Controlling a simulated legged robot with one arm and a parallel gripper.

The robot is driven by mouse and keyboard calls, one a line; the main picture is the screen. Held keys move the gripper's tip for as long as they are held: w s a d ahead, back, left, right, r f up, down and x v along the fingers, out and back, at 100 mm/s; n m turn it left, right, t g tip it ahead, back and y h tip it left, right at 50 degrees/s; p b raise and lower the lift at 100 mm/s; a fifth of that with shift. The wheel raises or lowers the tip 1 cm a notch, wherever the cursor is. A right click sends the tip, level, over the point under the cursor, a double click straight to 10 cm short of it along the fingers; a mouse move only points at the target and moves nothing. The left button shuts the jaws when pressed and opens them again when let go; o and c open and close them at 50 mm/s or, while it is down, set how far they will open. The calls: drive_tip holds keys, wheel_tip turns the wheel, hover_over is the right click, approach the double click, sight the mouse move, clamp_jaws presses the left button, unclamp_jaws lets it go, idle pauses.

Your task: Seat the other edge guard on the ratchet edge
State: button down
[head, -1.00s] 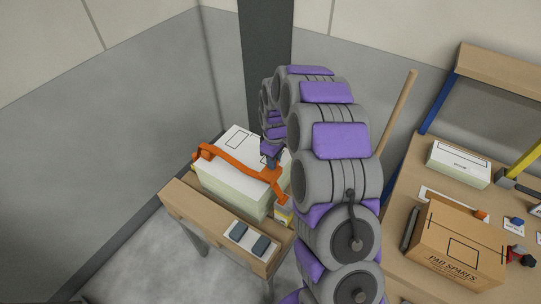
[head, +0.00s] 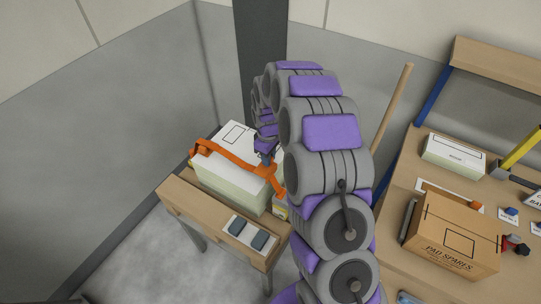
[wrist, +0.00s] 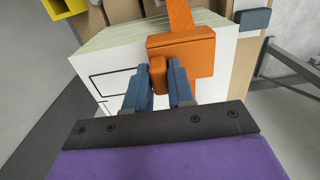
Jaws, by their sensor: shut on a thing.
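A pale box (head: 231,185) with a white top stands on a small wooden trolley (head: 182,196). An orange strap (head: 232,158) crosses the top and runs down the right side. My gripper (head: 266,160) is over the right part of the top, partly hidden by my arm. In the wrist view my gripper (wrist: 159,76) has its blue fingers shut on the tab of an orange block, seemingly the edge guard (wrist: 186,55). This block lies at the box edge, in line with the strap (wrist: 181,15). I cannot tell whether it is fully against the edge. The ratchet is not clearly visible.
To the right, a workbench (head: 402,185) holds a "PAD SPARES" carton (head: 455,240) and a pale box (head: 453,156). A wooden pole (head: 392,108) and dark column (head: 262,50) stand behind.

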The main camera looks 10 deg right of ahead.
drive_tip(key=shift+a, duration=0.95)
drive_tip(key=shift+d, duration=1.45)
drive_tip(key=shift+a, duration=1.05)
drive_tip(key=shift+d+p, duration=0.3)
drive_tip(key=shift+d, duration=0.65)
drive_tip(key=shift+a+f, duration=0.1)
drive_tip(key=shift+a, duration=0.5)
drive_tip(key=shift+a+f, duration=0.15)
drive_tip(key=shift+f, duration=0.05)
drive_tip(key=shift+d+f, duration=0.4)
drive_tip(key=shift+d, duration=0.15)
drive_tip(key=shift+f, duration=0.1)
